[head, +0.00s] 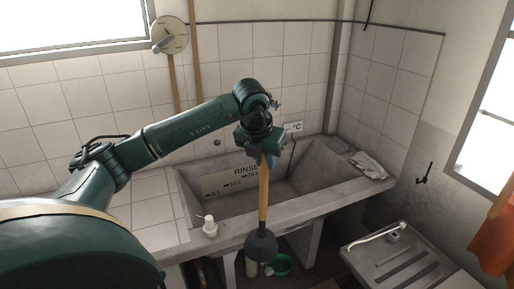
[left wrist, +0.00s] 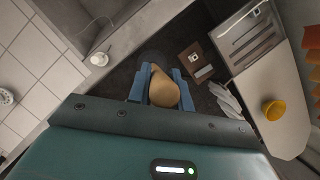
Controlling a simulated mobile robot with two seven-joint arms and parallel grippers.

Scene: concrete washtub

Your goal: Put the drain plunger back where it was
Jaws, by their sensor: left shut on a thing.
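The drain plunger has a wooden handle (head: 263,200) and a dark rubber cup (head: 261,247). It hangs nearly upright, cup down, in front of the concrete washtub (head: 333,200). My left gripper (head: 266,159) is shut on the top part of the handle. In the left wrist view the rounded handle end (left wrist: 163,88) sits between the blue fingers of my left gripper (left wrist: 161,91). The dark cup shows partly behind the handle there. The handle hides part of the tub's front rim. My right gripper is in neither view.
A green bucket (head: 281,265) is below the tub. A slatted draining surface (head: 405,262) is at right. A yellow bowl (left wrist: 273,110) shows in the wrist view.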

